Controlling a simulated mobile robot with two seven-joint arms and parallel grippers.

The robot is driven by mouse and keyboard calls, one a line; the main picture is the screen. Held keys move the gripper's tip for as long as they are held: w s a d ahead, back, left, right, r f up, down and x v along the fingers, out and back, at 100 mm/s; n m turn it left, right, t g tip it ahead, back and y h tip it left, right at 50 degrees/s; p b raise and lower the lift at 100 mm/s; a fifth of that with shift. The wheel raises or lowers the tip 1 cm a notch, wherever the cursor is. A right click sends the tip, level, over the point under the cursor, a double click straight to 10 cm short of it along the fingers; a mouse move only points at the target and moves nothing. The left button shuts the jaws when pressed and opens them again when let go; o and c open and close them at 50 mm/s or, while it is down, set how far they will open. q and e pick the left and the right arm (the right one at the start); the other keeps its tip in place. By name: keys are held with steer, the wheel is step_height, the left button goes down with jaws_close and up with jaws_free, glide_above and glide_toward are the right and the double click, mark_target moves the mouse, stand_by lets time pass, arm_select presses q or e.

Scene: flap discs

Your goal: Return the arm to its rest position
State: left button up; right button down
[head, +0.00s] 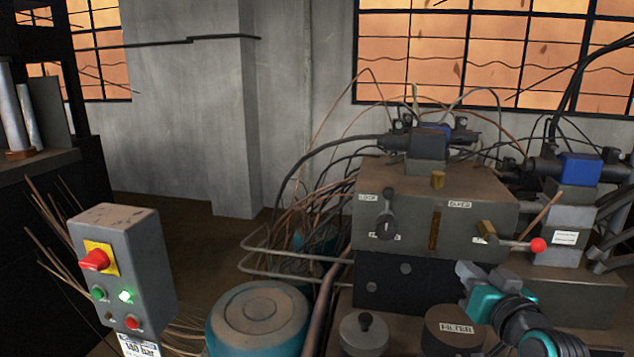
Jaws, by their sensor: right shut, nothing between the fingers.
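My right gripper (466,274) shows at the lower right, on a teal and black arm that comes in from the bottom right edge. Its fingers are shut and hold nothing. It is in front of the hydraulic block (400,190), below a lever with a red ball knob (538,245). I cannot tell whether it touches anything. My left gripper is not in view.
A grey control box (150,255) with a red switch stands at the left. A teal round motor (258,318), a small capped cylinder (363,333) and a dark filter cap (453,330) are along the bottom. Pipes and loose cables fill the middle.

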steer(key=s+a+f+n+g+y, duration=0.1)
steer(key=s+a+f+g, duration=0.25)
steer(key=s+f, duration=0.25)
steer(key=s+a+f+n+g, duration=0.2)
steer(key=s+a+f+g, duration=0.15)
steer(key=s+f, duration=0.3)
steer(key=s+a+f+n+g, duration=0.1)
steer(key=s+a+f+g, duration=0.15)
steer(key=s, duration=0.65)
steer(key=s+a+f+g, duration=0.1)
steer(key=s+f+g, duration=0.3)
steer(key=s, duration=0.4)
steer(key=w+a+f+t+y, duration=0.1)
steer(key=w+a+f+t, duration=0.2)
steer(key=w+f+t, duration=0.4)
steer(key=shift+w+f+n, duration=0.15)
steer(key=shift+f+n, duration=0.15)
steer(key=shift+f, duration=0.55)
